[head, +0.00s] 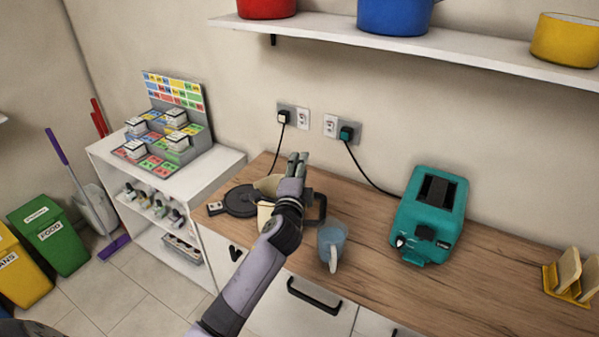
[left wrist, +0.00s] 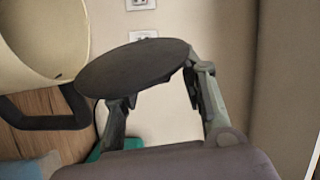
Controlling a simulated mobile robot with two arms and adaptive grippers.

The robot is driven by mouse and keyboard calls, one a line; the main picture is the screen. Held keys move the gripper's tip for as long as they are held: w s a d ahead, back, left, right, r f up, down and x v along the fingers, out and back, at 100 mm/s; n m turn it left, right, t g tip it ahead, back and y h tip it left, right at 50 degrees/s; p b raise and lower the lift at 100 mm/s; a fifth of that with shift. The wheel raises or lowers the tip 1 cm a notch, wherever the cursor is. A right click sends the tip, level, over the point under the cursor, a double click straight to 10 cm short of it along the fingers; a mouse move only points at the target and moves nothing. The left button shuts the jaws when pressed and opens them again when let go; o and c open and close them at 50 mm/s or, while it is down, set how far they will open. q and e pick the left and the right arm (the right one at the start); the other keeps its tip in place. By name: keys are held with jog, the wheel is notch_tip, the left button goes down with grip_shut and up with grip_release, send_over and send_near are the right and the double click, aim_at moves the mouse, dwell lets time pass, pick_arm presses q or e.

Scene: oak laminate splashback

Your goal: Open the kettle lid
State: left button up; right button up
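The cream kettle (head: 267,186) stands on the wooden counter, largely hidden behind my left arm. Its black handle (head: 320,208) shows to the right. In the left wrist view the cream kettle body (left wrist: 38,38) is at the upper left with its black handle (left wrist: 45,122) below. A dark round lid (left wrist: 135,65) shows raised at the fingers, apart from the kettle mouth in the picture. My left gripper (head: 297,160) is above the kettle; its two fingers (left wrist: 160,100) are spread, with tips at the lid's edge. Whether they grip it is unclear. My right gripper is out of view.
A black round base (head: 240,200) lies left of the kettle. A shelf (head: 400,42) with pots hangs above.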

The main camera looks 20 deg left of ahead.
pick_arm(q)
jog(key=v, duration=1.2)
jog(key=s+a+f+n+g+h, duration=0.1)
jog(key=s+f+n+g, duration=0.55)
jog(key=s+f, duration=0.45)
jog(key=s+d+f+n+g+h, duration=0.2)
jog(key=s+d+f+g, duration=0.15)
jog(key=s, duration=0.55)
jog(key=s+d+f+n+g+h, duration=0.2)
jog(key=s+d+f+n+g, duration=0.15)
jog(key=s, duration=0.55)
notch_tip(320, 180, down, 31)
jog(key=s+m+g+b, duration=0.1)
jog(key=s+g+b, duration=0.1)
jog(key=s+a+f+b, duration=0.1)
jog(key=s+f, duration=0.6)
jog(key=s, duration=0.1)
jog(key=s+a+f+b, duration=0.1)
jog(key=s+a+f, duration=0.1)
jog(key=s+f, duration=0.6)
jog(key=shift+a+f+g, duration=0.2)
jog(key=shift+a+g, duration=0.05)
jog(key=shift+g, duration=0.2)
